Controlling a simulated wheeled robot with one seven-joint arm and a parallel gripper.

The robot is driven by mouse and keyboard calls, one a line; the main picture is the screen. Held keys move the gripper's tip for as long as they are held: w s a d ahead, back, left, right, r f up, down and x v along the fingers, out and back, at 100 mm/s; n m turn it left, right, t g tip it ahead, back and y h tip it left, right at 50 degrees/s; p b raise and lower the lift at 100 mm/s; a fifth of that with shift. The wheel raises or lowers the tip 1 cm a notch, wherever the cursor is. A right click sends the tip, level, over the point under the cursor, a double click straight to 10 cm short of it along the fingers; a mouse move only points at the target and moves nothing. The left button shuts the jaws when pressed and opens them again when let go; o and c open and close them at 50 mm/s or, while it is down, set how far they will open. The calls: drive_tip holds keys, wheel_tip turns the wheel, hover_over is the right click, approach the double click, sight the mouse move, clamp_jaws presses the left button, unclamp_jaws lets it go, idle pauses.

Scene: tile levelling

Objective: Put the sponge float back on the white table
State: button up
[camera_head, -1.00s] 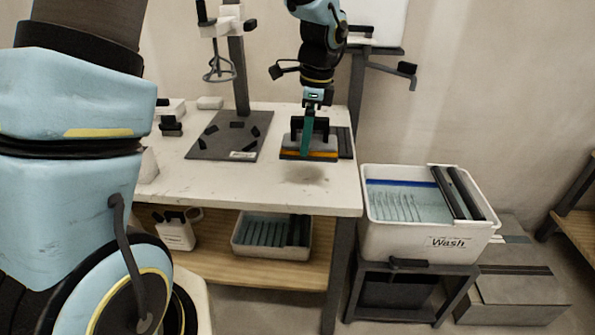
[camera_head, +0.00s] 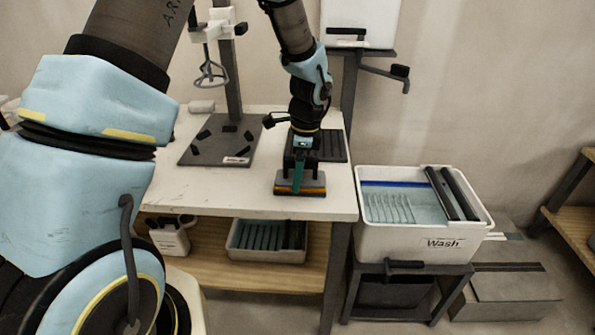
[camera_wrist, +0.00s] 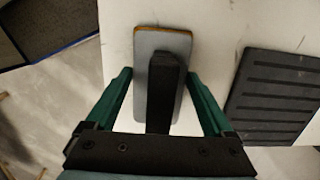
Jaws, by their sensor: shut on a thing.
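The sponge float has a grey plate with an orange lower edge and a black handle, and it shows in the head view (camera_head: 313,187) and the wrist view (camera_wrist: 146,45). My gripper (camera_head: 299,172), with green fingers, is shut on the float from above. The float is level over the front right part of the white table (camera_head: 245,200), close to its front edge. It looks very low, at or just above the surface; I cannot tell whether it touches. In the wrist view the float lies between the fingers, its handle pointing toward the gripper.
A dark ribbed mat (camera_head: 332,148) lies right behind the float. A dark board (camera_head: 212,150) with small black pieces lies to the left. A white Wash tub (camera_head: 408,232) stands right of the table. The table's front middle is clear.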

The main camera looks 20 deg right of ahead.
drive_tip(key=o, duration=1.3)
drive_tip(key=shift+f, duration=0.1)
drive_tip(key=shift+o, duration=0.2)
drive_tip(key=r, duration=0.4)
drive_tip(key=d+r+b, duration=0.1)
drive_tip(key=r, duration=0.7)
drive_tip(key=shift+s+d+r+b, duration=0.15)
drive_tip(key=shift+s+b, duration=0.15)
drive_tip(key=shift+b, duration=0.05)
drive_tip(key=s+a+n, duration=0.1)
drive_tip(key=a+n, duration=1)
drive_tip(key=a, duration=0.4)
drive_tip(key=s+a+f+n+t+h, duration=0.1)
drive_tip(key=s+a+n, duration=0.1)
drive_tip(key=a+n, duration=0.8)
drive_tip(key=shift+s+a+f+n+p, duration=0.3)
drive_tip(key=shift+a+n, duration=0.1)
drive_tip(key=shift+a, duration=2.65)
